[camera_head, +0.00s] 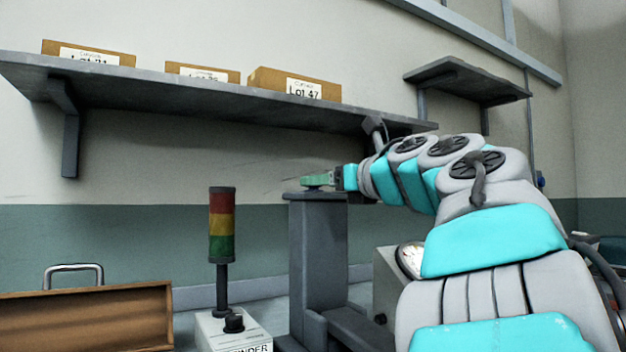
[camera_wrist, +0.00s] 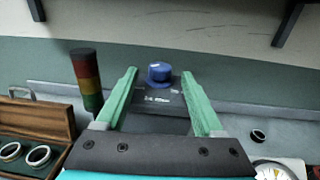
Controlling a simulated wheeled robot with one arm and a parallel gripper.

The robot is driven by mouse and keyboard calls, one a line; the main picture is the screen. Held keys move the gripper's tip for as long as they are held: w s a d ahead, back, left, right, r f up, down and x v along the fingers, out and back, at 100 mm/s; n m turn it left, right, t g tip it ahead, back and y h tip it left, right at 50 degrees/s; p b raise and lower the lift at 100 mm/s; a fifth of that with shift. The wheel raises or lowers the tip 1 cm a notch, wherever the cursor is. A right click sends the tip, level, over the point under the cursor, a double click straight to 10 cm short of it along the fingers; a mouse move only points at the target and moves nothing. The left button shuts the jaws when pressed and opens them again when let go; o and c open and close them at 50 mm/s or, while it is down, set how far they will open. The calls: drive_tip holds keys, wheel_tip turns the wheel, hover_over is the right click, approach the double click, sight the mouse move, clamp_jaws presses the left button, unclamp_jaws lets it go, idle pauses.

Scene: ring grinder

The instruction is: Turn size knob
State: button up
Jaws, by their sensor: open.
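A blue round knob (camera_wrist: 159,72) sits on top of a dark grey column (camera_wrist: 160,100) with small white lettering, too small to read. In the head view the column (camera_head: 318,250) stands upright, and the green fingers mostly hide the knob. My gripper (camera_wrist: 159,74) is open, with one green finger on each side of the knob and a gap on both sides. In the head view my gripper (camera_head: 320,181) is level at the column's top, reaching in from the right. I cannot tell exactly how far past the knob the fingertips reach.
A red, yellow and green signal tower (camera_head: 222,235) stands on a control box (camera_head: 232,336) with a black knob, left of the column. A wooden case (camera_head: 85,318) is farther left; the wrist view shows rings (camera_wrist: 38,156) inside. A shelf (camera_head: 200,98) with boxes hangs above.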

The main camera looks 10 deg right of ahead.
drive_tip(key=x, duration=0.4)
drive_tip(key=shift+w+p, duration=0.1)
drive_tip(key=shift+p, duration=0.2)
drive_tip(key=shift+c, duration=0.2)
clamp_jaws()
